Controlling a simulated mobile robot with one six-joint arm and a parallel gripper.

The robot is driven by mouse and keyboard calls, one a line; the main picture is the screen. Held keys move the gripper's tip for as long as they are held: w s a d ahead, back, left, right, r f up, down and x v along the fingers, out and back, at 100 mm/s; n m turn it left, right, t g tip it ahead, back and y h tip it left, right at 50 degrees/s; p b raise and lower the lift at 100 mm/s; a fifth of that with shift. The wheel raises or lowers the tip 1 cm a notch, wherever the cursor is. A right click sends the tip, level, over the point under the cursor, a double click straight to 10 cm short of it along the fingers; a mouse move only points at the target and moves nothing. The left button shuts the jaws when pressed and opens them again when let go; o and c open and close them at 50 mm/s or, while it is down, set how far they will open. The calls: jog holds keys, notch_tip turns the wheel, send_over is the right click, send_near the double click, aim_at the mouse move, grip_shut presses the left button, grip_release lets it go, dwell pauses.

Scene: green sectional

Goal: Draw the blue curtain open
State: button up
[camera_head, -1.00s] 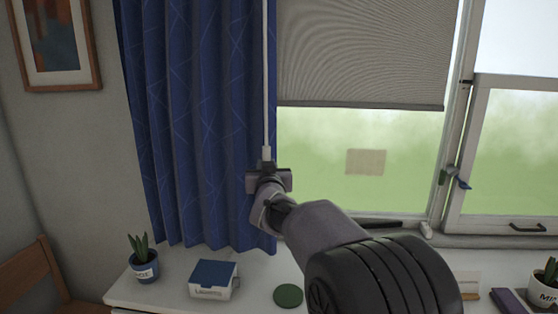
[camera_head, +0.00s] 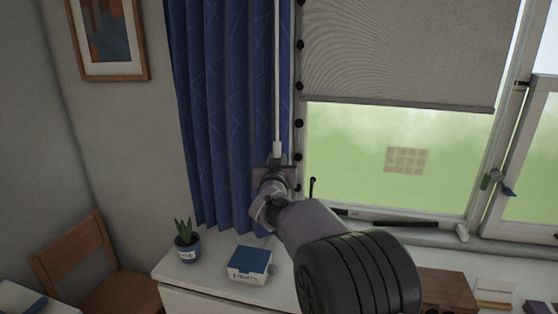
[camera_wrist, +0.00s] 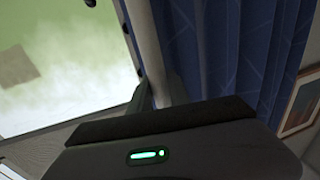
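The blue curtain (camera_head: 220,110) hangs in folds at the left side of the window, gathered into a fairly narrow width. A thin white wand (camera_head: 277,80) hangs down along its right edge. My gripper (camera_head: 276,163) is at the wand's lower end, in front of the curtain's right edge. In the wrist view the wand (camera_wrist: 145,35) runs down between the two fingers, which look closed on it; the curtain (camera_wrist: 235,50) is beside it. My wrist hides the wand's bottom tip.
A grey roller blind (camera_head: 400,50) covers the upper window, with a dark beaded chain (camera_head: 299,86) at its left. Below stand a potted plant (camera_head: 187,245) and a blue-lidded box (camera_head: 249,262). A wooden chair (camera_head: 90,265) is at the left.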

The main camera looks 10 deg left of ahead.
jog(key=o, duration=0.4)
jog(key=shift+a, duration=0.35)
jog(key=shift+d, duration=0.1)
jog(key=s+d, duration=0.1)
jog(key=s, duration=0.4)
jog(key=s+d, duration=0.1)
jog(key=s, duration=0.5)
jog(key=s+d, duration=0.1)
jog(key=s, duration=0.5)
jog(key=shift+d, duration=0.25)
